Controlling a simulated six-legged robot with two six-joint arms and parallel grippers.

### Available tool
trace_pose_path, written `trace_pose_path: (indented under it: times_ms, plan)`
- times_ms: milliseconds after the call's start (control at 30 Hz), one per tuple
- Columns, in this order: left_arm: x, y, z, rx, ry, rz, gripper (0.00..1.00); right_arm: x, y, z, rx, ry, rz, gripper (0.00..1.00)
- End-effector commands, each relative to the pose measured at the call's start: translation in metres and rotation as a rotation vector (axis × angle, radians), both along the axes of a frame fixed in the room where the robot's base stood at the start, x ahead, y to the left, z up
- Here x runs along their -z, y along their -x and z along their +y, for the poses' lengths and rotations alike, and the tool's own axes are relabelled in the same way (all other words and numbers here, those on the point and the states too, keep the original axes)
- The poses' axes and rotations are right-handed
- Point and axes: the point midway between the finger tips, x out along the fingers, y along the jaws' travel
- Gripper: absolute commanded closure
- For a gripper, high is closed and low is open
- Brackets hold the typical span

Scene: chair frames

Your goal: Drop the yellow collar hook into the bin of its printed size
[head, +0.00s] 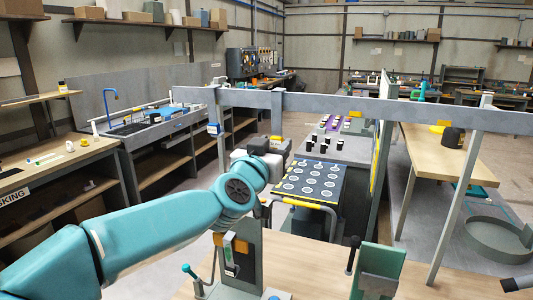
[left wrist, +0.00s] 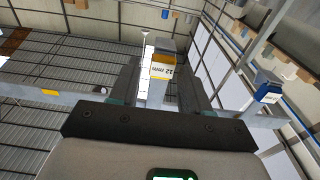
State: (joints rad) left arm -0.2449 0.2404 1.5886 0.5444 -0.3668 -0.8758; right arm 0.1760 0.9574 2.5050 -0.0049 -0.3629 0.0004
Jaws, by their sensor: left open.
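The yellow collar hook (head: 277,141) hangs from the grey rail near the middle of the head view. In the left wrist view its yellow collar (left wrist: 162,70) carries print that looks like "32 mm"; the first digit is hard to read. My left gripper (head: 268,148) is open, up at the hook below the rail. In the left wrist view its two dark fingers (left wrist: 158,88) stand on either side of the hook, with gaps visible. Dark parts at the right edge of the head view may be my right gripper. I cannot make out a bin with a printed size.
A blue collar hook (head: 214,129) hangs on the same grey rail (head: 350,107), left of the yellow one. Below stand a cart top with round marks (head: 312,181) and a wooden table (head: 330,268) with green upright parts. A round grey tray (head: 497,240) lies at right.

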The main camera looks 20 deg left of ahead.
Motion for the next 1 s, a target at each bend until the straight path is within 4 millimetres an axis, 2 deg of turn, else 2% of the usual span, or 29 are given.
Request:
trace_pose_path:
  times_ms: [33, 67, 100, 200, 1000]
  plan:
    - [0.000, -0.009, 0.000, 0.000, 0.000, 0.003, 0.53, -0.002, 0.000, 0.000, 0.000, 0.000, 0.000, 0.49]
    - [0.000, -0.009, 0.000, -0.001, 0.000, 0.001, 0.60, -0.001, 0.000, 0.000, 0.000, 0.000, 0.000, 0.49]
    - [0.000, -0.008, 0.000, 0.000, 0.000, 0.001, 0.73, -0.001, 0.000, 0.000, 0.000, 0.000, 0.000, 0.49]
    - [0.000, -0.009, 0.000, 0.000, 0.000, 0.001, 1.00, -0.001, 0.000, 0.000, 0.000, 0.000, 0.000, 0.49]
    - [-0.012, -0.009, 0.000, 0.000, 0.000, 0.001, 1.00, -0.014, 0.000, 0.000, 0.000, 0.000, 0.000, 0.49]
